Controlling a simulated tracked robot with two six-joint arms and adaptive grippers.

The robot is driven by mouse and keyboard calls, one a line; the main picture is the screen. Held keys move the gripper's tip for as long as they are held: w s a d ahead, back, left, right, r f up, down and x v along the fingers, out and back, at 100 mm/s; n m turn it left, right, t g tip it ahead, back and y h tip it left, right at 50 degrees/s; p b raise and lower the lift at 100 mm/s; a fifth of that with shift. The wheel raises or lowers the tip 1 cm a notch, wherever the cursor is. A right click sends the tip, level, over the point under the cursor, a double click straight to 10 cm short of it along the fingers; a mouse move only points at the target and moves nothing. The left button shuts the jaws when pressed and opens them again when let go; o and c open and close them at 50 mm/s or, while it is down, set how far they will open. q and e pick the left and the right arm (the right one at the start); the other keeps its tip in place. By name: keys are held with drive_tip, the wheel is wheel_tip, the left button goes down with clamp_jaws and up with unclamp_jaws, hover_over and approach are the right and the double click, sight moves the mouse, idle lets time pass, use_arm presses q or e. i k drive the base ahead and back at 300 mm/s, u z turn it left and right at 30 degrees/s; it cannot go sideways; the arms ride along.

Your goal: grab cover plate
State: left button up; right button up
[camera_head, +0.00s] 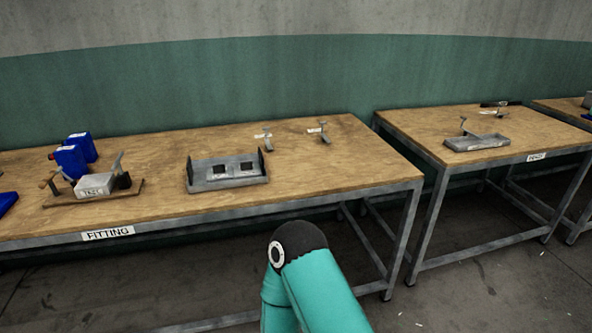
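A grey metal tray-like fixture (205,187) sits near the middle of the fitting table, with dark upright end pieces. In it stands a grey plate with two dark square openings (243,168); I cannot tell for sure whether this is the cover plate. On the table to the right, another shallow grey metal tray (478,144) has a small upright bracket beside it. Neither of my grippers is in view. Only a teal link and dark joint of one of my arms show at the bottom centre, in front of the table and apart from these things.
The wooden fitting table (330,165) carries a wooden fixture with a pale labelled block (94,185), blue containers (70,160) and two small metal clamps (322,132). A second table (420,122) stands to the right, with a gap between.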

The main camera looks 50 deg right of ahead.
sight(247, 169)
drive_tip(key=z, duration=0.6)
drive_tip(key=i, duration=1.05)
drive_tip(key=z, duration=0.05)
